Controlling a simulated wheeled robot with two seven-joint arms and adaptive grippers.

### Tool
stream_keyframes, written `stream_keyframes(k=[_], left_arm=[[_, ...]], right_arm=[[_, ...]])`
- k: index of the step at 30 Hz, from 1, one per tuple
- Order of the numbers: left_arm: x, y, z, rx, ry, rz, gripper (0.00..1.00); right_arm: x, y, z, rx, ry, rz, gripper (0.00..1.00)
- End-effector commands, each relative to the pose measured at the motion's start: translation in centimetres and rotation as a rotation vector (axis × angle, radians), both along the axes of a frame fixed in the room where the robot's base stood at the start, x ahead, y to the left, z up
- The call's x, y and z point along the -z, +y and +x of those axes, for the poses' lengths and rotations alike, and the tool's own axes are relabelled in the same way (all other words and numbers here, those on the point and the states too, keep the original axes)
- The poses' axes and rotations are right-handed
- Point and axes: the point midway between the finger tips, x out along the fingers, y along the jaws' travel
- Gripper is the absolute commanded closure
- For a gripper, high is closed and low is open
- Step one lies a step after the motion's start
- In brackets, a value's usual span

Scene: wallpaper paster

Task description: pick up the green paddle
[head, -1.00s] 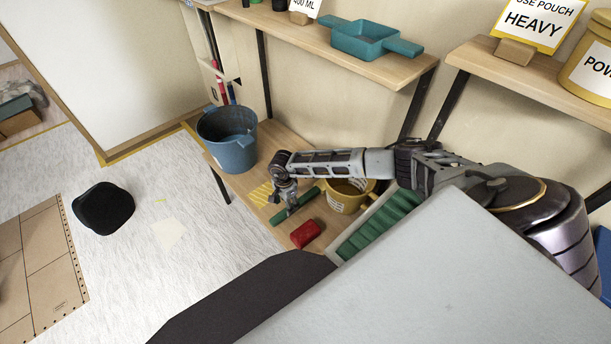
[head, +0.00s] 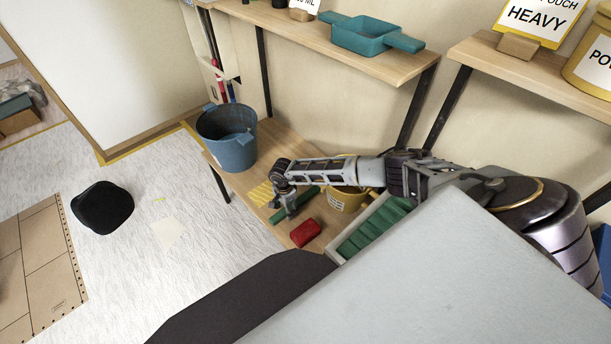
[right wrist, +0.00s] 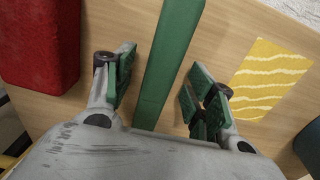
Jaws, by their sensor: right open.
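The green paddle (head: 307,194) lies on the wooden bench, partly hidden under my right gripper in the head view. In the right wrist view the long green paddle (right wrist: 172,60) runs between the two fingers. My right gripper (head: 282,210) points down over it from the right arm. In the right wrist view this gripper (right wrist: 157,88) is open, with one finger on each side of the paddle and a gap on both sides. The paddle's far end is cut off there. My left gripper is not in view.
A red block (head: 305,232) lies close to the paddle. A yellow pot (head: 345,201) and a tray with green ridges (head: 375,228) stand to the right. A blue bucket (head: 228,140) stands at the bench's left end. A yellow striped patch (right wrist: 268,78) lies beside the gripper.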

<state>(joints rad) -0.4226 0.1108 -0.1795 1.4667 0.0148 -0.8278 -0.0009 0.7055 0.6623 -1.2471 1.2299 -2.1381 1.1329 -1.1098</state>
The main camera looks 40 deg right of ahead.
Motion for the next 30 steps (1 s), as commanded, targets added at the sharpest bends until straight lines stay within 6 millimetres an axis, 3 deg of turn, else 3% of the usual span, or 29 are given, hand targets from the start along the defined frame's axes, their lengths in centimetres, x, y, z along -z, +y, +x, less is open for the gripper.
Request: stream_keyframes(k=[17, 28, 30], left_arm=[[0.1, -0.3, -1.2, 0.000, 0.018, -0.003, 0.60], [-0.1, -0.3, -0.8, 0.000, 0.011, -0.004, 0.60], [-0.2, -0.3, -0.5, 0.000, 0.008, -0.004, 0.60]], right_arm=[[0.5, 0.0, 0.0, 0.000, -0.001, 0.000, 0.45], [0.4, 0.0, 0.0, 0.001, -0.001, 0.000, 0.91], [0.4, 0.0, 0.1, 0.001, -0.001, 0.000, 0.94]])
